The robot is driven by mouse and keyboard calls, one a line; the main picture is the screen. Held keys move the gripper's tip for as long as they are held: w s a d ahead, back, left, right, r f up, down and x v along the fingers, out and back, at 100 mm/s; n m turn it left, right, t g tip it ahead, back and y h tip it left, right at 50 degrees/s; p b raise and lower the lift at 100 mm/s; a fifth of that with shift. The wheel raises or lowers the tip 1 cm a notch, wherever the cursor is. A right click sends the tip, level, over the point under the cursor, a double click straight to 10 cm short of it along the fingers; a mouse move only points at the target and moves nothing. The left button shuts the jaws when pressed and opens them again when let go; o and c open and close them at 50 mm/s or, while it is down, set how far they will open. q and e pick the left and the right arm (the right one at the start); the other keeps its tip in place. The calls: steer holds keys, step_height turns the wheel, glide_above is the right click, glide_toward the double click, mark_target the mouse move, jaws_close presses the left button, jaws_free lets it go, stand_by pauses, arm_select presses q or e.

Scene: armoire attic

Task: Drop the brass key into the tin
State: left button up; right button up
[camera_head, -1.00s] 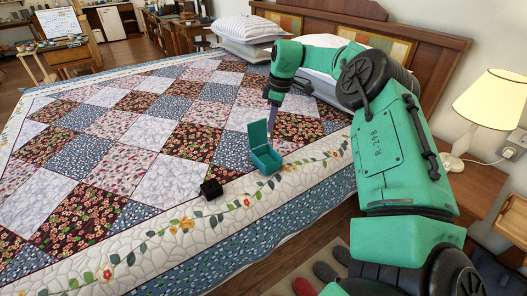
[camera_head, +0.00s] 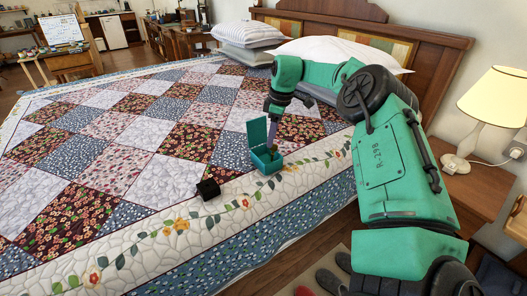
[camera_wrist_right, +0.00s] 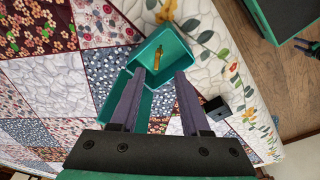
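The teal tin (camera_head: 270,167) stands on the bed's near border with its lid (camera_head: 257,133) raised. The wrist view looks down into the open tin (camera_wrist_right: 180,48). The brass key (camera_wrist_right: 156,62) shows inside the tin's opening, beyond my fingertips. I cannot tell whether it rests on the bottom. My right gripper (camera_head: 271,144) points down over the tin, beside the lid. In the wrist view the right gripper (camera_wrist_right: 160,72) has its two fingers apart with a gap between them.
A small black box (camera_head: 208,189) sits on the quilt, left of the tin. Pillows (camera_head: 335,54) lie by the headboard. A lamp (camera_head: 490,105) stands on the nightstand at the right. The patchwork quilt (camera_head: 130,135) is otherwise clear.

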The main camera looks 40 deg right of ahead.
step_height(320, 180, up, 14)
steer(key=s+d+p, duration=0.1)
steer(key=p, duration=0.1)
steer(key=shift+s+d+r+p, duration=0.2)
steer(key=shift+s+p, duration=0.1)
steer(key=shift+s, duration=0.1)
